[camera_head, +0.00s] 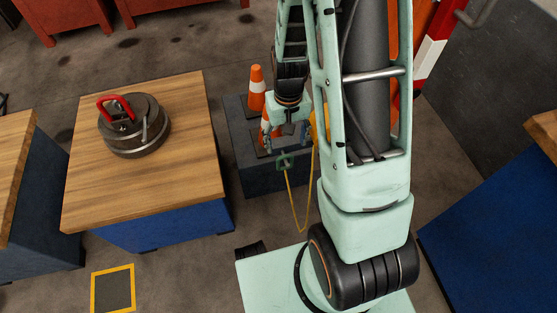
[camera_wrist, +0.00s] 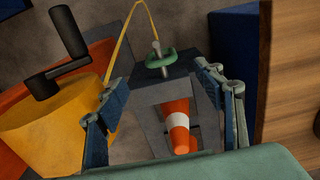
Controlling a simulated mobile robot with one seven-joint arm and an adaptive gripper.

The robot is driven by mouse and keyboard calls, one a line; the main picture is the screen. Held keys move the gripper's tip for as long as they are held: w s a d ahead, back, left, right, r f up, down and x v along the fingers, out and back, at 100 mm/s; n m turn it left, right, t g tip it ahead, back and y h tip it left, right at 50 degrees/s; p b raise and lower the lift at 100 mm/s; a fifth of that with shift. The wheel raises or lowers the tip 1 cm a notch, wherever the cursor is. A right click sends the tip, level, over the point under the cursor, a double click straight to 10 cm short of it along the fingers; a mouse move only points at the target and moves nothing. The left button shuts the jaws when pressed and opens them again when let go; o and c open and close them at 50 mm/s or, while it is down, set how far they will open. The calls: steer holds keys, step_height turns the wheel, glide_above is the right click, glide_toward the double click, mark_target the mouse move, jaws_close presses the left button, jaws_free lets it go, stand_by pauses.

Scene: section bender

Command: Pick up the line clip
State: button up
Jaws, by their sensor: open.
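The line clip (camera_head: 285,161) looks like a small green ring with a grey pin through it, at the edge of a dark block (camera_head: 268,180). A yellow line (camera_head: 295,208) hangs from it in a loop. In the wrist view the clip (camera_wrist: 160,63) shows at top centre, just beyond and between the fingertips. My gripper (camera_head: 286,142) is open above the block, pointing down, close to the clip. Its fingers (camera_wrist: 160,78) stand wide apart on both sides in the wrist view, with nothing held. I cannot tell whether either finger touches the clip.
A yellow drum with a black crank (camera_wrist: 45,120) is close by at left in the wrist view. A wooden-topped table (camera_head: 190,150) bearing a round metal weight (camera_head: 135,128) stands left.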

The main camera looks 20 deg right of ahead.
mark_target(285, 156)
step_height(285, 156, down, 5)
steer(key=shift+s+f+b, duration=0.1)
steer(key=shift+b, duration=0.65)
steer(key=f+b, duration=0.1)
steer(key=f, duration=0.1)
steer(key=f+b, duration=0.1)
steer(key=f, duration=0.2)
steer(key=shift+w+f, duration=0.2)
steer(key=shift+f, duration=0.1)
steer(key=c, duration=1.3)
steer(key=shift+r, duration=0.2)
step_height(285, 156, up, 4)
steer(key=shift+a+r+p, duration=0.1)
steer(key=shift+p, duration=0.85)
steer(key=s+f+p, duration=0.1)
steer(key=s+p, duration=1.1)
steer(key=s, duration=0.6)
steer(key=shift+p, duration=0.4)
